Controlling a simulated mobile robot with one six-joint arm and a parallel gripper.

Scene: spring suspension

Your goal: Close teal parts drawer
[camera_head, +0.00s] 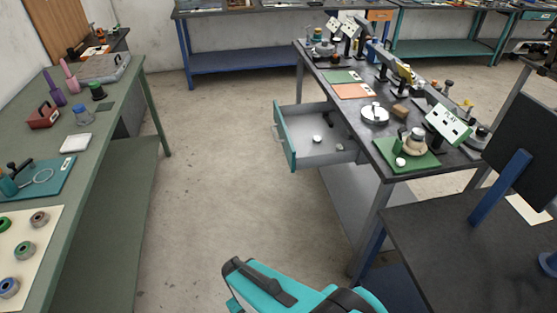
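The teal parts drawer stands open beneath the dark-topped bench in the middle right. Its teal front panel (285,138) faces left, with a pale bar handle (277,128) on it. The grey drawer tray (322,130) is pulled well out from the bench and holds a few small light parts (317,139). A teal and black part of my own body shows at the bottom centre, well below and apart from the drawer. My gripper's fingers cannot be made out in this view.
The dark bench (345,105) carries several parts, mats and a sign. A green bench (105,115) with tools runs along the left. A dark table (450,235) stands at lower right. Bare concrete floor (215,165) lies between the benches, left of the drawer.

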